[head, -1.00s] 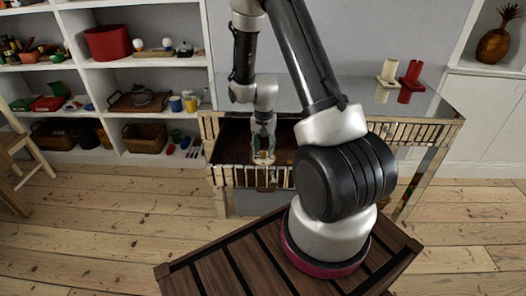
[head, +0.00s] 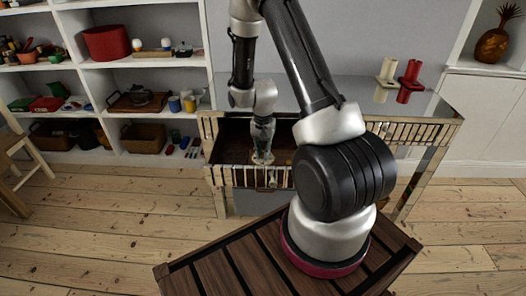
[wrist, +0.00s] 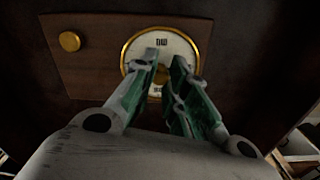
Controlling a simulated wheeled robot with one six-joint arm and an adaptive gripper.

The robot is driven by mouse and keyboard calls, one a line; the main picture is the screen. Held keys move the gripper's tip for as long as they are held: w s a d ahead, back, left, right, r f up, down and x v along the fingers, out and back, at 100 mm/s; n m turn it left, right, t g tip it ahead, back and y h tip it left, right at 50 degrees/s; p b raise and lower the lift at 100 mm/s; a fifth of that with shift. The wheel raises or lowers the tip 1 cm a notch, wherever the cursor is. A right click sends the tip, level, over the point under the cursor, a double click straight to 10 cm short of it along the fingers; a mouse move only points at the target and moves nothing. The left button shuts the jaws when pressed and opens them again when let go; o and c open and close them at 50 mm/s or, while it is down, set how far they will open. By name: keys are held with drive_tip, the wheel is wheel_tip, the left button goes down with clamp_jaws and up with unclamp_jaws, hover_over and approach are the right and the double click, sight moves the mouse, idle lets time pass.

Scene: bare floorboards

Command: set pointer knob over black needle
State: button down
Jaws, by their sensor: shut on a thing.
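In the wrist view a round white dial with a brass rim (wrist: 127,50) is set in a brown wooden board (wrist: 95,75). My gripper (wrist: 162,78) is over the middle of the dial, its green-padded fingers close together. They are shut on the pointer knob, which they mostly cover; a little brass (wrist: 155,91) shows between them. The black needle cannot be made out behind the fingers. In the head view my gripper (head: 262,155) points down into an open drawer (head: 231,176), where the dial is too small to tell.
A small brass knob (wrist: 69,41) is on the board left of the dial. The drawer belongs to a mirrored table (head: 340,92). A cream holder (head: 385,80) and a red holder (head: 408,82) stand on its top. Shelves (head: 140,62) are behind at left.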

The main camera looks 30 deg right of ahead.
drive_tip(key=n, duration=0.4)
drive_tip(key=shift+n, duration=0.4)
drive_tip(key=n, duration=0.5)
drive_tip(key=shift+n, duration=0.3)
drive_tip(key=c, duration=1.4)
unclamp_jaws()
drive_tip(key=shift+o, duration=0.2)
wheel_tip(320, 180, up, 12)
